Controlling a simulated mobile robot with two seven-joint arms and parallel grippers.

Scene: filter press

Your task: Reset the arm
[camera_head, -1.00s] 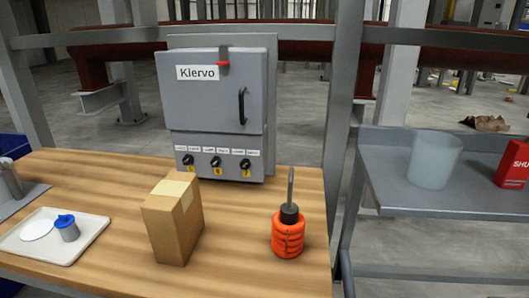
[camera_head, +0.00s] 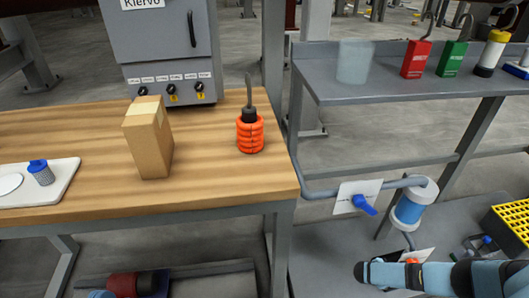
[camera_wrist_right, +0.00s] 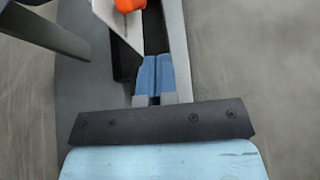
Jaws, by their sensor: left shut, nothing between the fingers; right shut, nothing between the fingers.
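An orange part (camera_wrist_right: 130,4) is just beyond those fingers, beside a dark box-like shape with a pale edge.
The wooden table (camera_head: 225,180) holds a cardboard box (camera_head: 148,140), an orange ribbed tool (camera_head: 250,133), a white tray (camera_head: 66,185) and a grey cabinet (camera_head: 165,45). A blue-and-white canister (camera_head: 410,207) and yellow crate (camera_head: 512,220) stand lower right.

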